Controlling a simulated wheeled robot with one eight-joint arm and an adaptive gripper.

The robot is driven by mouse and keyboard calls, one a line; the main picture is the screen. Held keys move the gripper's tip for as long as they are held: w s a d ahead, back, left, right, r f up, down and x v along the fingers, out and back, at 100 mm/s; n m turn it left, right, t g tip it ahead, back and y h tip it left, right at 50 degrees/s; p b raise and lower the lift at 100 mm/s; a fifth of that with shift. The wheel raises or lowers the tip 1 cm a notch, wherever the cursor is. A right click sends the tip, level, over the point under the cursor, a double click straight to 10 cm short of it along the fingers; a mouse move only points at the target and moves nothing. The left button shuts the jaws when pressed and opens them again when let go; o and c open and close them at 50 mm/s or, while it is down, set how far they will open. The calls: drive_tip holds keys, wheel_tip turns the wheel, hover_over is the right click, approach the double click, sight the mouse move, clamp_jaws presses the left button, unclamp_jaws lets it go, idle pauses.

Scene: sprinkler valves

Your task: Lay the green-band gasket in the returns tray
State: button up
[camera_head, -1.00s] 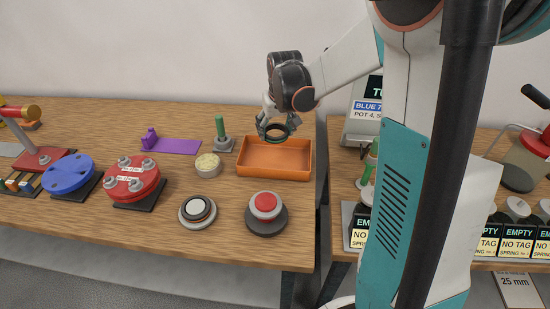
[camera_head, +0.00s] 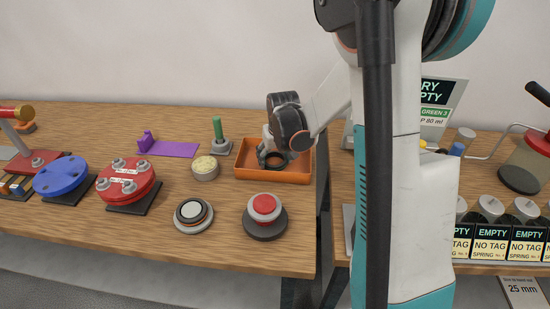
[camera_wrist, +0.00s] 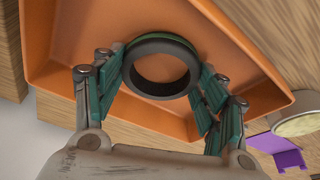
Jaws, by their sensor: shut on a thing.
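The green-band gasket (camera_wrist: 163,43) is a dark ring with a green stripe around its outer edge. In the wrist view my gripper (camera_wrist: 163,82) is shut on it, with a teal finger pad on each side. The orange returns tray (camera_wrist: 63,55) lies behind the ring. In the head view my gripper (camera_head: 274,158) is down inside the tray (camera_head: 270,176), with the dark ring between the fingers. I cannot tell whether the ring touches the tray floor.
A green peg on a grey base (camera_head: 219,141) and a round tin (camera_head: 206,168) stand left of the tray. A red button (camera_head: 264,207) is in front. A purple bracket (camera_head: 170,148) lies farther left. A gap separates this table from the right one.

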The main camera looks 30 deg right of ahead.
drive_tip(key=shift+f, duration=0.15)
drive_tip(key=o, duration=1.1)
drive_tip(key=shift+o, duration=0.2)
drive_tip(key=p+v, duration=0.4)
drive_tip(key=v, duration=0.8)
drive_tip(key=shift+r, duration=0.2)
